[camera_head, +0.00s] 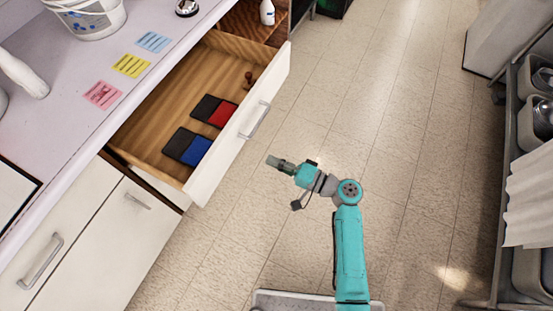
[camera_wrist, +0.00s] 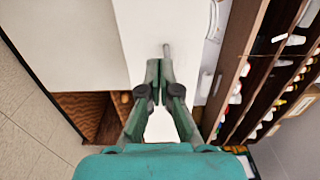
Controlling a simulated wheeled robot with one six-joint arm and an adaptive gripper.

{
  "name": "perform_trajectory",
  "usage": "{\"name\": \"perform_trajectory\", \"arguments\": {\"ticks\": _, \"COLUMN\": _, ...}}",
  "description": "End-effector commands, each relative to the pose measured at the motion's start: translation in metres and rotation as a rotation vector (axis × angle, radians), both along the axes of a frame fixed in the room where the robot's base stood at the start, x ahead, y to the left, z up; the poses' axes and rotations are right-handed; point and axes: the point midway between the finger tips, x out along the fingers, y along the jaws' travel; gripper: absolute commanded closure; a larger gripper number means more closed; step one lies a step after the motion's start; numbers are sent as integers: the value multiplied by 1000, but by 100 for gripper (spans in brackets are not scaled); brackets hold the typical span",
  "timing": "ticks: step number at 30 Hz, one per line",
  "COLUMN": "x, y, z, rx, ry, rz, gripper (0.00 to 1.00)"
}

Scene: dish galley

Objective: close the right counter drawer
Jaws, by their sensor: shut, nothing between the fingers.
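The counter drawer (camera_head: 228,160) is pulled well out from the counter, with its wooden inside showing. Its white front has a metal bar handle (camera_head: 258,122). In it lie a black-and-red item (camera_head: 222,115), a black-and-blue item (camera_head: 196,150) and a small brown object (camera_head: 249,79). My gripper (camera_head: 270,160) is shut and empty, out in front of the drawer front, below the handle in the picture.
Closed white fronts with handles (camera_head: 40,262) lie left of the drawer. The countertop (camera_head: 75,125) holds a white bucket (camera_head: 88,18) and pink, yellow and blue notes. A metal rack (camera_head: 510,190) with tubs stands at the right. The tiled floor (camera_head: 400,110) between is clear.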

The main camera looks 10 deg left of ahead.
Motion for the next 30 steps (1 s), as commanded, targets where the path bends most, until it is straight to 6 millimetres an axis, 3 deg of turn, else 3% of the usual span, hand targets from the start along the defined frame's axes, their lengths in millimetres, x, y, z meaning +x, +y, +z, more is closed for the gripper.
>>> {"name": "perform_trajectory", "arguments": {"ticks": 6, "x": 14, "y": 41, "z": 0, "rx": 0, "ry": -1, "rz": 4, "gripper": 100}}
{"name": "perform_trajectory", "arguments": {"ticks": 15, "x": 31, "y": 86, "z": 0, "rx": -1, "ry": -1, "rz": 1, "gripper": 100}}
{"name": "perform_trajectory", "arguments": {"ticks": 21, "x": 37, "y": 101, "z": 0, "rx": -1, "ry": -1, "rz": -1, "gripper": 100}}
{"name": "perform_trajectory", "arguments": {"ticks": 30, "x": 38, "y": 103, "z": 0, "rx": -1, "ry": 0, "rz": -2, "gripper": 100}}
